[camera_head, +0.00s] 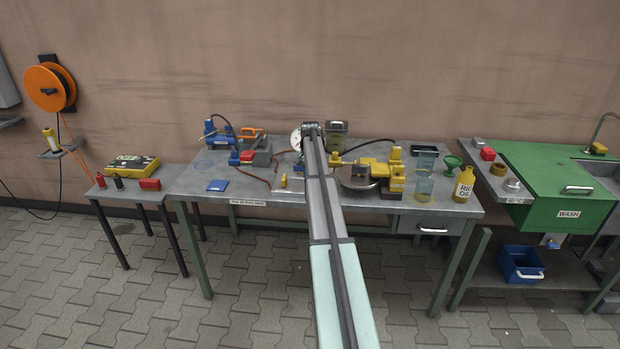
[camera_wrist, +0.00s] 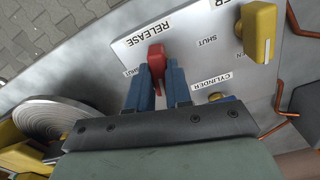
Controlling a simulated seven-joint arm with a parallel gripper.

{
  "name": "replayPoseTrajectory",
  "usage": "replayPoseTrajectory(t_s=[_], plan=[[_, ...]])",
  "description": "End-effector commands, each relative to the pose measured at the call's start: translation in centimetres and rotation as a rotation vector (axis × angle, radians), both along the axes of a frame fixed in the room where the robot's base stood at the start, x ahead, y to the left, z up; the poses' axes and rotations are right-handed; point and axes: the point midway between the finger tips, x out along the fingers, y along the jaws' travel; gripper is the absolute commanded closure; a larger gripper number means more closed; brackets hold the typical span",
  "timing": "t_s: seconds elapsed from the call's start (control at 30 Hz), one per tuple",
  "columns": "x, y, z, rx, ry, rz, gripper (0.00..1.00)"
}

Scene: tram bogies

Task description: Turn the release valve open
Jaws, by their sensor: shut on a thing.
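The release valve has a red handle (camera_wrist: 156,56) on a pale panel (camera_wrist: 228,62), below the word RELEASE in the wrist view. A SHUT label lies left of the handle, partly covered by a finger. My gripper (camera_wrist: 160,78) has its two blue fingers on either side of the red handle and is shut on it. The lower part of the handle shows between the fingers. In the head view my arm hides the gripper and the red handle.
A yellow handle (camera_wrist: 262,32) stands on the panel right of my gripper, with copper pipes (camera_wrist: 277,128) beyond it. A coiled grey disc (camera_wrist: 62,122) lies to the left. A yellow oil bottle (camera_head: 464,184) and a green funnel (camera_head: 452,163) stand on the bench's right side.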

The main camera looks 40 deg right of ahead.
Motion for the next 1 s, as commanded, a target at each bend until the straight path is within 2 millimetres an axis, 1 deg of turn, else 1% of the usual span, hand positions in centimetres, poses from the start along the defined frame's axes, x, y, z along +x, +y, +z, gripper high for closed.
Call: replayPoseTrajectory(t_s=[0.13, 0.4, 0.53, 0.8, 0.83, 1.0], plan=[[0.01, 0.01, 0.01, 0.0, 0.0, 0.054, 1.0], [0.0, 0.0, 0.0, 0.001, 0.001, 0.23, 1.0], [0.0, 0.0, 0.0, 0.001, 0.001, 0.262, 1.0], [0.01, 0.01, -0.01, 0.001, 0.001, 0.265, 1.0], [0.01, 0.01, -0.01, 0.001, 0.001, 0.265, 0.78], [0.0, 0.0, -0.01, 0.001, 0.001, 0.264, 0.62]])
